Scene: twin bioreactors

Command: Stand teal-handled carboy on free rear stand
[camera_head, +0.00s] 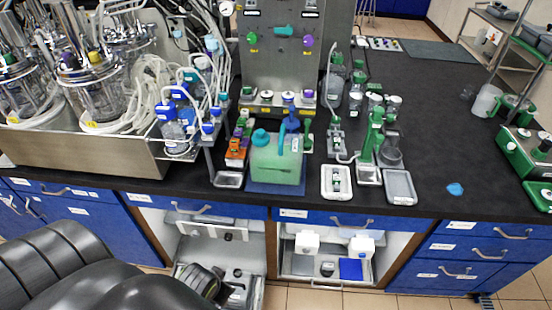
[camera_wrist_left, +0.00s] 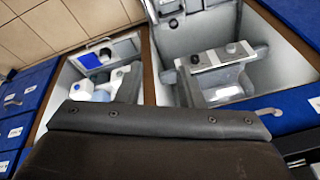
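A squarish carboy (camera_head: 276,165) of pale green liquid, with a teal cap and a blue-teal upright handle part, stands upright on a blue mat (camera_head: 262,188) at the front of the black bench. No gripper touches it. My left arm comes in at the lower left, in front of the cabinets. My left gripper (camera_head: 208,284) seems to be its dark end, low before the open left cabinet bay; its fingers are not clear. My right gripper is out of view. I cannot pick out a free rear stand.
A steel panel (camera_head: 285,55) rises behind the carboy. Tubing and blue-capped bottles crowd its left; a green stand (camera_head: 374,140) and trays (camera_head: 400,187) are on its right. White containers (camera_head: 306,243) sit in the open bay below. The bench's right part is mostly clear.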

